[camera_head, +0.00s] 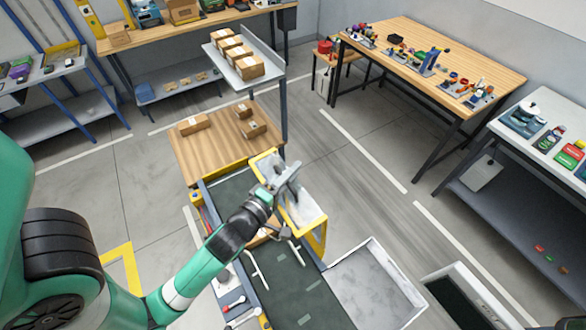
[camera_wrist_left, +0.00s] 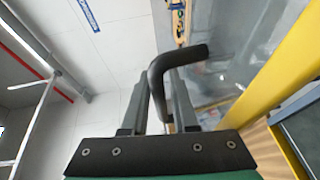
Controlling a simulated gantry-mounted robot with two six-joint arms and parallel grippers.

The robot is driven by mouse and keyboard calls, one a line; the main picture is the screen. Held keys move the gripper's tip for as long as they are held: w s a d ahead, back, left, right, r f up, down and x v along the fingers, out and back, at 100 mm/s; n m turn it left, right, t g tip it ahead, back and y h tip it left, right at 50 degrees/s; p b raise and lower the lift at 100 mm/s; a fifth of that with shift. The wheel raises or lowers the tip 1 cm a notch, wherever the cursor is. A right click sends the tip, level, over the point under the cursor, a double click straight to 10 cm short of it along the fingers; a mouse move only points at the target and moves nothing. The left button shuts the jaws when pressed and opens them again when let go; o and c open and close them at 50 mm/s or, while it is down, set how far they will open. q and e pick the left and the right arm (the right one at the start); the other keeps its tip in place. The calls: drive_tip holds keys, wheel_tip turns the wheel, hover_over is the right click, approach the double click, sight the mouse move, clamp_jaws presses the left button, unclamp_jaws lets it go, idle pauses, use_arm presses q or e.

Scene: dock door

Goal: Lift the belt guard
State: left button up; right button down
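The belt guard (camera_head: 305,212) is a clear panel in a yellow frame over the conveyor, seen tilted in the head view. Its yellow frame (camera_wrist_left: 287,62) crosses the right of the left wrist view. A black bent handle (camera_wrist_left: 158,82) stands out in front of the panel. My left gripper (camera_head: 289,176) is at the guard's upper part in the head view. In the wrist view its two grey fingers (camera_wrist_left: 158,108) stand on either side of the handle's leg and look closed on it. The fingertips' contact is partly hidden. My right gripper is not in view.
The dark conveyor belt (camera_head: 295,285) runs below the guard, with a wooden table (camera_head: 205,155) bearing boxes at its far end. A pale tray (camera_head: 375,290) is right of the belt. A workbench (camera_head: 470,65) stands at the back right. The floor between is clear.

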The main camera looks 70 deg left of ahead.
use_arm(q)
drive_tip(key=shift+w+a, duration=0.15)
drive_tip(key=shift+w, duration=0.05)
clamp_jaws()
idle(1.3)
